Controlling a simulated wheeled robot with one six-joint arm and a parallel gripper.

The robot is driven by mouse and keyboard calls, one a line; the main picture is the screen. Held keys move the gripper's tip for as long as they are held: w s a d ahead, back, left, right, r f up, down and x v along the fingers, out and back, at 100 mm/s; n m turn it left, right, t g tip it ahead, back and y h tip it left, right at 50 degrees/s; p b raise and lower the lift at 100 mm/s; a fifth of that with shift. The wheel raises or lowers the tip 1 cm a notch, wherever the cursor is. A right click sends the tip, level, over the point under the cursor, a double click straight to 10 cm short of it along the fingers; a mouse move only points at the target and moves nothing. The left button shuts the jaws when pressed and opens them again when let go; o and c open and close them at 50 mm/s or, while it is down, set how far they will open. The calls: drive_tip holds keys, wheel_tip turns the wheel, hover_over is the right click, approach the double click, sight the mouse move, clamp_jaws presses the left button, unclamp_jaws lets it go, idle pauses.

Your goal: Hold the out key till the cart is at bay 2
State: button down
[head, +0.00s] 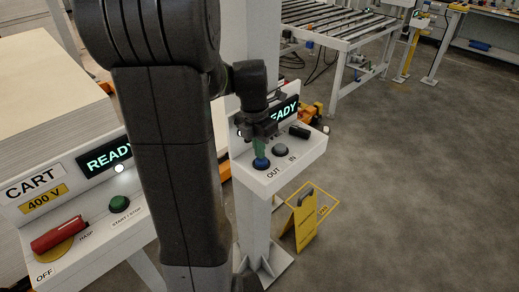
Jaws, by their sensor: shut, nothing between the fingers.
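The blue out key (261,163) sits on a small white key box (303,159) on a post, above the label OUT. My gripper (261,153) is shut and points down right over the out key. Its greenish fingertips are at the key's top; whether they press it I cannot tell. The grey in key (281,150) is just to the right. The box's display (284,111) reads READY, partly hidden by my gripper. No cart at a bay can be made out.
A white CART panel (82,225) at left has a READY display, a green start/stop button (119,204) and a red handle (59,234) near OFF. A yellow floor sign (305,222) stands below the key box. A roller conveyor (345,22) is behind. Floor at right is clear.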

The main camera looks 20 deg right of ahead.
drive_tip(key=shift+f, duration=0.4)
